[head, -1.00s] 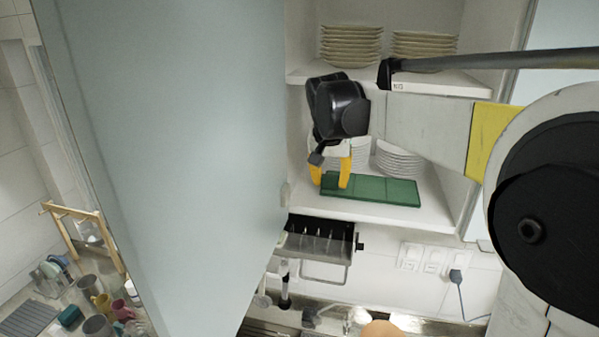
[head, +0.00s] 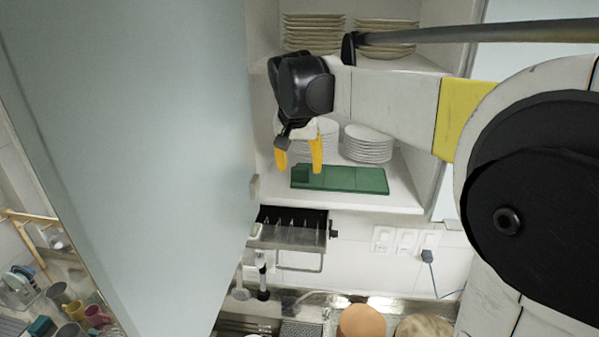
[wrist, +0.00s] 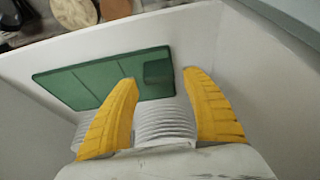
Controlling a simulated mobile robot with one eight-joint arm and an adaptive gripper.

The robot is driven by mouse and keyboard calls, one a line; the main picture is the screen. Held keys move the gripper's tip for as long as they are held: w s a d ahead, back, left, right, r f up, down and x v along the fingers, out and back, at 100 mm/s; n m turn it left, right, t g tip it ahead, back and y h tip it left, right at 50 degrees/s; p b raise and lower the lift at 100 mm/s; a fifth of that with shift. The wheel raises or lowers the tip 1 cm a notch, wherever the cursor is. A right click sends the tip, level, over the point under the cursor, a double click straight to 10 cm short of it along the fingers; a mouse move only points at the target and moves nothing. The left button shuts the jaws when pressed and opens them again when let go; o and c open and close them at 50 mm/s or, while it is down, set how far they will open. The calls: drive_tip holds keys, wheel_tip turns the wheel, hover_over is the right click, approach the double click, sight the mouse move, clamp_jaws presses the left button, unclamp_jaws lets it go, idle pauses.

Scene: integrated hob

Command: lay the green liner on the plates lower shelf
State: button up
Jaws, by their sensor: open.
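The green liner (head: 352,179) lies flat on the plates lower shelf (head: 402,197), along its front part, in front of the plate stacks. A raised block shows at its left end in the head view, and the liner also shows in the wrist view (wrist: 84,80). My gripper (head: 298,168) is open and empty, with its yellow fingers pointing down above the liner's left end. In the wrist view the two fingertips (wrist: 158,76) stand apart on either side of the block end. I see nothing held between them.
White plate stacks (head: 367,143) stand behind the liner. More plates (head: 386,38) stand on the upper shelf. The open pale blue door (head: 130,150) stands close on the left. A small rack (head: 290,229) hangs below the shelf, above the sink counter.

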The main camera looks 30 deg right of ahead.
drive_tip(key=v, duration=0.4)
drive_tip(key=shift+s+a+r+b, duration=0.15)
drive_tip(key=shift+s+b, duration=0.15)
drive_tip(key=shift+b, duration=0.05)
drive_tip(key=shift+s+a+r, duration=0.15)
drive_tip(key=shift+r, duration=0.05)
drive_tip(key=s+a+f+n+t+y, duration=0.1)
drive_tip(key=s+a+f+n, duration=0.2)
drive_tip(key=s+a+f, duration=0.2)
drive_tip(key=s+a+f+n+t+y, duration=0.1)
drive_tip(key=s+a+f, duration=0.4)
drive_tip(key=s+f, duration=0.6)
drive_tip(key=s+n+t, duration=0.1)
drive_tip(key=s+n, duration=0.1)
drive_tip(key=s, duration=0.4)
drive_tip(key=shift+a+f+n+t, duration=0.3)
drive_tip(key=shift+f+n, duration=0.1)
